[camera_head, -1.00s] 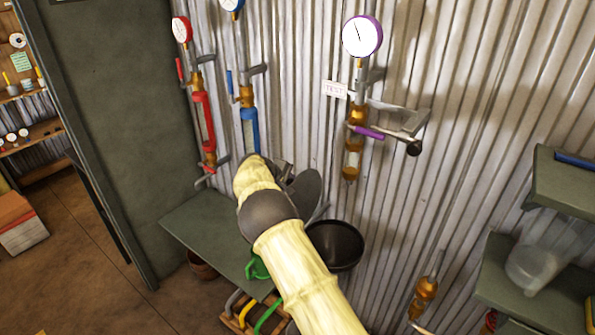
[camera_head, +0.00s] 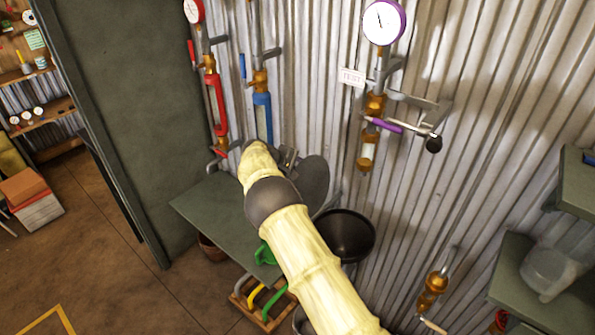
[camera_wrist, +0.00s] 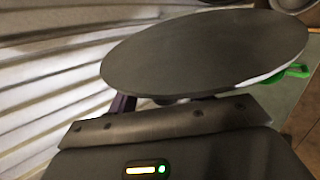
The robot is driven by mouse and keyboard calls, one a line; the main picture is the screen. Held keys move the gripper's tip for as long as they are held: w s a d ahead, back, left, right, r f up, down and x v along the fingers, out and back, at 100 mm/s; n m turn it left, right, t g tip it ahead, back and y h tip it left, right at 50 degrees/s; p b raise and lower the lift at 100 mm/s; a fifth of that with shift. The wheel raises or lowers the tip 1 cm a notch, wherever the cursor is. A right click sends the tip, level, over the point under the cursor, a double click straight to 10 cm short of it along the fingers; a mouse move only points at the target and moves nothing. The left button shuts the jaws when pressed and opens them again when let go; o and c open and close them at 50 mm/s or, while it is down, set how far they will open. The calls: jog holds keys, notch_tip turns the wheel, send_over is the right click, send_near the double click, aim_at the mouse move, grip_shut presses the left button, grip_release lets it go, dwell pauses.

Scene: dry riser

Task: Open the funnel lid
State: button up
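The funnel (camera_head: 347,238) is a dark open bowl against the corrugated wall, right of my forearm; its mouth shows uncovered. A round dark grey disc, apparently the funnel lid (camera_head: 314,178), stands raised and steeply tilted above and left of the bowl. It fills much of the wrist view (camera_wrist: 210,50), close beyond my gripper's dark front edge. My gripper (camera_head: 288,158) is beside the disc's upper left, partly hidden by my arm. Its fingers are mostly hidden behind its own body in the wrist view, so their grip and any contact with the disc cannot be told.
A green-grey bench (camera_head: 220,215) lies left of my arm. Red (camera_head: 216,105) and blue (camera_head: 262,110) gauge pipes and a purple-handled pipe (camera_head: 385,125) line the wall. Shelves (camera_head: 530,275) stand at right. A crate (camera_head: 262,305) with coloured handles is below. Floor is open at left.

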jog(key=shift+s+a, duration=0.15)
jog(key=shift+a, duration=0.25)
jog(key=b+v, duration=0.2)
jog(key=v, duration=1.5)
jog(key=shift+d+r+b, duration=0.15)
jog(key=shift+b, duration=0.15)
jog(key=s+d+f+m+g+y, duration=0.1)
jog(key=s+d+m, duration=0.15)
jog(key=d, duration=0.35)
jog(key=s+d+m+g+y+p, duration=0.1)
jog(key=s+d+y, duration=0.15)
jog(key=d, duration=0.35)
jog(key=s+d+f+m+g+y, duration=0.1)
jog(key=s+d, duration=0.3)
jog(key=d, duration=0.3)
jog(key=s+d+f+m+y, duration=0.1)
jog(key=s+d+m, duration=0.2)
jog(key=s, duration=0.9)
jog(key=s+d+f+m+y+p, duration=0.1)
jog(key=s+d+m, duration=0.2)
jog(key=s, duration=0.8)
jog(key=shift+s+d+m, duration=0.35)
jog(key=shift+s+d, duration=0.05)
jog(key=shift+d, duration=0.4)
jog(key=shift+y, duration=0.25)
jog(key=shift+c, duration=0.2)
